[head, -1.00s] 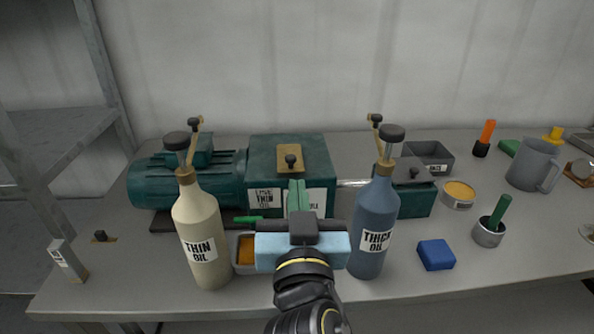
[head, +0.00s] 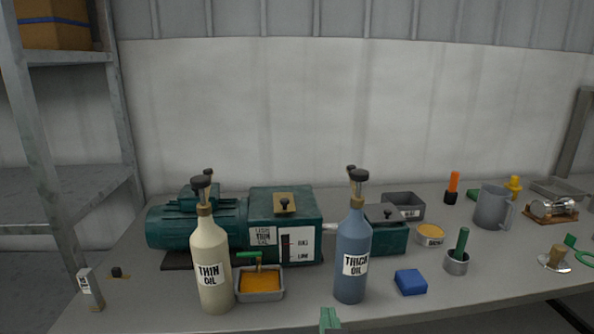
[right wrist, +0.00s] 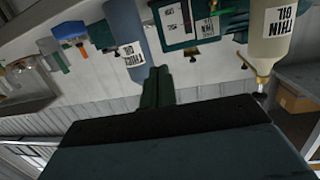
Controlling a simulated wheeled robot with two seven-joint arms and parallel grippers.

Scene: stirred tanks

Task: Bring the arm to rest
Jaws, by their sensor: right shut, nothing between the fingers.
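My right gripper (head: 330,319) shows only as a green fingertip at the bottom edge of the head view, in front of the bench and nearer than the blue bottle. In the right wrist view its green fingers (right wrist: 158,88) are together with nothing between them. That view is upside down and looks at the bottles and the wall. The cream THIN OIL bottle (head: 210,262) and the blue THICK OIL bottle (head: 352,255) stand upright on the bench, apart from the gripper. My left gripper is in neither current view.
The bench (head: 300,308) holds a green motor and gearbox (head: 285,215), a tray of orange contents (head: 260,291), a blue block (head: 410,282), a grey jug (head: 490,207) and several small items. A metal shelf rack (head: 70,115) stands at the left. The bench's front strip is mostly clear.

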